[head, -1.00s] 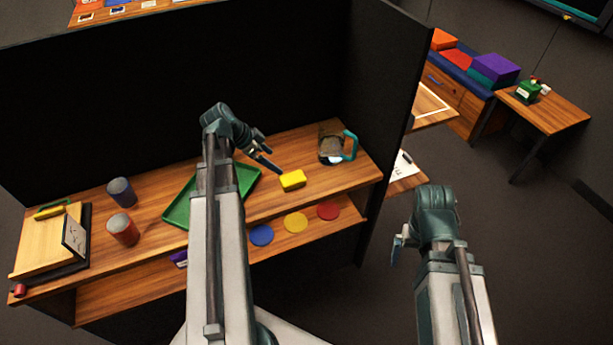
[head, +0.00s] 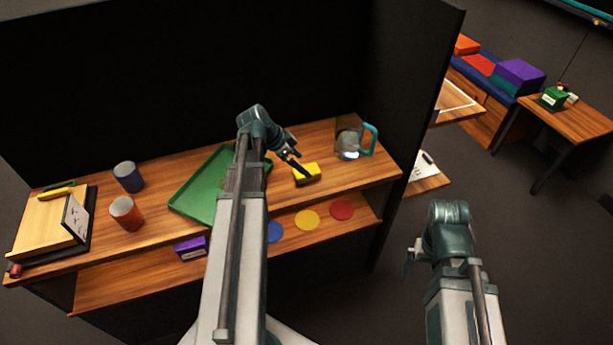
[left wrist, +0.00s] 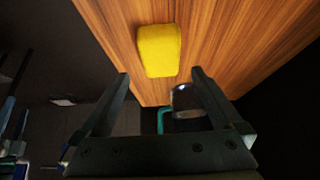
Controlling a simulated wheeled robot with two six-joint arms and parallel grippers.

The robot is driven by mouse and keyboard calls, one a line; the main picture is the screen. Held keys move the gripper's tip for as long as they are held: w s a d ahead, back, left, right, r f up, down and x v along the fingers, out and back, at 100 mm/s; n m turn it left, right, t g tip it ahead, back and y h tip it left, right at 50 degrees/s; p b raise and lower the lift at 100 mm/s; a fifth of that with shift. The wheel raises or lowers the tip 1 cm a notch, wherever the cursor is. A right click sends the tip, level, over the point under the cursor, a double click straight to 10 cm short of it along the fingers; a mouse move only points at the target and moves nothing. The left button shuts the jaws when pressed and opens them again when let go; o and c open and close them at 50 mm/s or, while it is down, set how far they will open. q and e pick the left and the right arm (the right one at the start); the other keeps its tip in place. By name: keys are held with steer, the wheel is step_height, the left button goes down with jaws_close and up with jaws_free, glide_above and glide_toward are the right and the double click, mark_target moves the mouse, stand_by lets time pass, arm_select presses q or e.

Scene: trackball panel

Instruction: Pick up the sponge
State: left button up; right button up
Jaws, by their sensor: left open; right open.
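The yellow sponge (head: 308,174) lies on the upper wooden shelf, between the green tray and the clear pitcher. My left gripper (head: 300,168) is open with its fingertips close to the sponge, covering part of it in the head view. In the left wrist view the sponge (left wrist: 158,50) lies ahead of the two spread fingers (left wrist: 160,78), roughly centred between them, with nothing held. My right gripper (head: 408,258) hangs off to the right, away from the shelf, open and empty.
A green tray (head: 198,205) lies left of the sponge. A pitcher with a teal handle (head: 369,140) stands to its right. A blue cup (head: 128,177) and a red cup (head: 126,213) stand further left. A black panel (head: 180,80) rises behind the shelf.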

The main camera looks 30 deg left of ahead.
arm_select(q)
steer(key=b+x, duration=0.4)
steer(key=shift+a+f, duration=0.25)
steer(key=shift+f, duration=0.4)
steer(key=shift+w+d+f, duration=0.1)
steer(key=shift+d+f, duration=0.05)
steer(key=c, duration=1.3)
steer(key=shift+r, duration=0.2)
steer(key=shift+c, duration=0.2)
